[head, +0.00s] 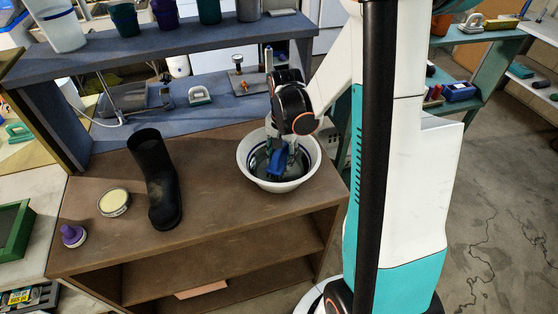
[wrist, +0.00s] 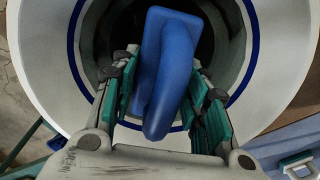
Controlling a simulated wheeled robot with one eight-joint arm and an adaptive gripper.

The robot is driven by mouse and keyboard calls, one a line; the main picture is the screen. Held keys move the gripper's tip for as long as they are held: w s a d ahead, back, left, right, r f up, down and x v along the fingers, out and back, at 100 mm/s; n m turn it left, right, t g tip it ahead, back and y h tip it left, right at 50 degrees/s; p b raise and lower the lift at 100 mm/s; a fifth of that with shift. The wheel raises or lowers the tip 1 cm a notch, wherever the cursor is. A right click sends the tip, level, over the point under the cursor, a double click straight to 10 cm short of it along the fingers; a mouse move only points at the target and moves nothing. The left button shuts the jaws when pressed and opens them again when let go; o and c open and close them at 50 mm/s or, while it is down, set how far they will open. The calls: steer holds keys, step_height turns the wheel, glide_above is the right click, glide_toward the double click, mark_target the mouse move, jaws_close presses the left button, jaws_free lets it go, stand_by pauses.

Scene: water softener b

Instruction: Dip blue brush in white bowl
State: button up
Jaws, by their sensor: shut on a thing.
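The white bowl (head: 308,172) stands on the brown top of the bench in the head view. It has a blue ring inside and a dark interior. The blue brush (head: 277,161) is within the bowl's opening in that view. My gripper (head: 281,150) points down over the bowl and is shut on the brush. In the wrist view the brush's blue handle (wrist: 165,65) lies between the teal-padded fingers, with the bowl's rim (wrist: 268,85) around it. The bristles are hidden beneath the handle, so I cannot tell how deep they are.
A black boot (head: 157,180), a round tin (head: 114,203) and a purple-topped object (head: 73,235) stand left of the bowl. A blue raised shelf (head: 180,45) with several pots runs behind. Bare bench lies between boot and bowl.

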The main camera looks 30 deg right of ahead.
steer(key=shift+d, duration=0.25)
steer(key=shift+a, duration=0.25)
steer(key=shift+a, duration=0.25)
steer(key=shift+d, duration=0.2)
steer(key=shift+d+b, duration=0.3)
steer(key=shift+r, duration=0.15)
steer(key=shift+r+p, duration=3.8)
steer(key=shift+r, duration=1.55)
